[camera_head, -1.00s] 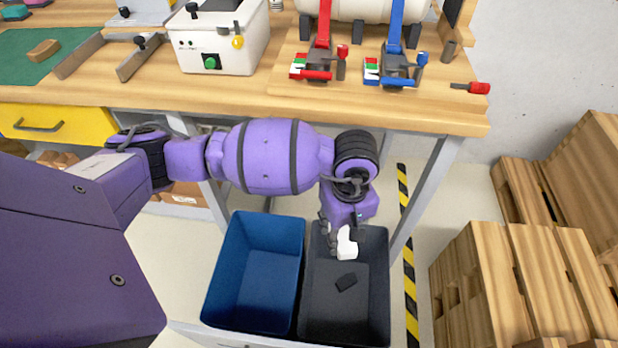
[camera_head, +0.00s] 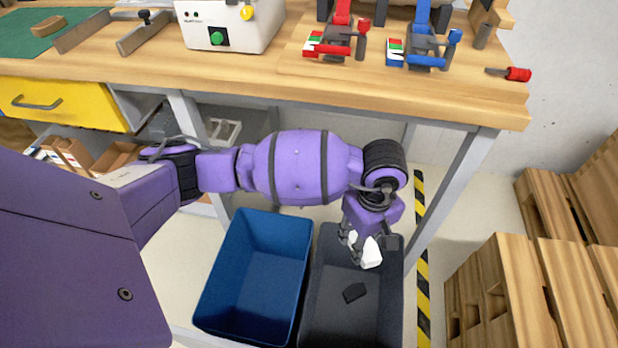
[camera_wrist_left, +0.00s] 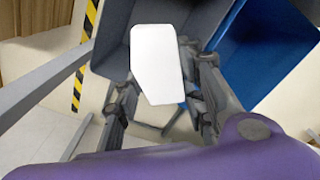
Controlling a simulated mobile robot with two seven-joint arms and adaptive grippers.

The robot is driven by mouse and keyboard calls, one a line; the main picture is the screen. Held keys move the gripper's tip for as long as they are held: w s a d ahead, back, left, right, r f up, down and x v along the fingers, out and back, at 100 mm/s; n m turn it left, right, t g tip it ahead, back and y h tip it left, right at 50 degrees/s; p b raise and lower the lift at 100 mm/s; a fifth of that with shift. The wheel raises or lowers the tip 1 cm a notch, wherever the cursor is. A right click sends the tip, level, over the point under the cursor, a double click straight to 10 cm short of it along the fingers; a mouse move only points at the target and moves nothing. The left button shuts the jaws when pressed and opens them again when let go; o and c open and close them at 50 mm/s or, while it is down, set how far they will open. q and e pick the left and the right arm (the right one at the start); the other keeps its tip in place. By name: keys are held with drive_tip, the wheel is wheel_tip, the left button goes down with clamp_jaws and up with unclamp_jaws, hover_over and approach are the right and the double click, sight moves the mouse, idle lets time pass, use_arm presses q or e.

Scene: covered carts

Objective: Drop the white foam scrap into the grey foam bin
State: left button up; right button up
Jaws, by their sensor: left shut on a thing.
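The white foam scrap (camera_head: 368,251) is held by my left gripper (camera_head: 358,243), which is shut on it. In the head view it appears over the back part of the grey foam bin (camera_head: 312,325). The left wrist view shows the scrap (camera_wrist_left: 157,62) large between the two fingers of my left gripper (camera_wrist_left: 163,95), with part of the grey bin (camera_wrist_left: 112,32) behind it. A dark scrap (camera_head: 354,293) lies inside the grey bin. My right gripper is not in view.
A blue bin (camera_head: 254,270) stands directly left of the grey bin. The wooden workbench (camera_head: 240,88) is behind, with a table leg (camera_head: 455,195) close to the grey bin's right. Wooden pallets (camera_head: 510,290) stand at the right, past a striped floor line (camera_head: 422,290).

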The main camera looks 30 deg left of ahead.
use_arm(q)
drive_tip(key=shift+w+f, duration=0.1)
drive_tip(key=shift+f, duration=0.25)
drive_tip(key=shift+r, duration=0.1)
drive_tip(key=o, duration=0.9)
drive_tip(key=shift+c, duration=0.2)
wheel_tip(320, 180, up, 12)
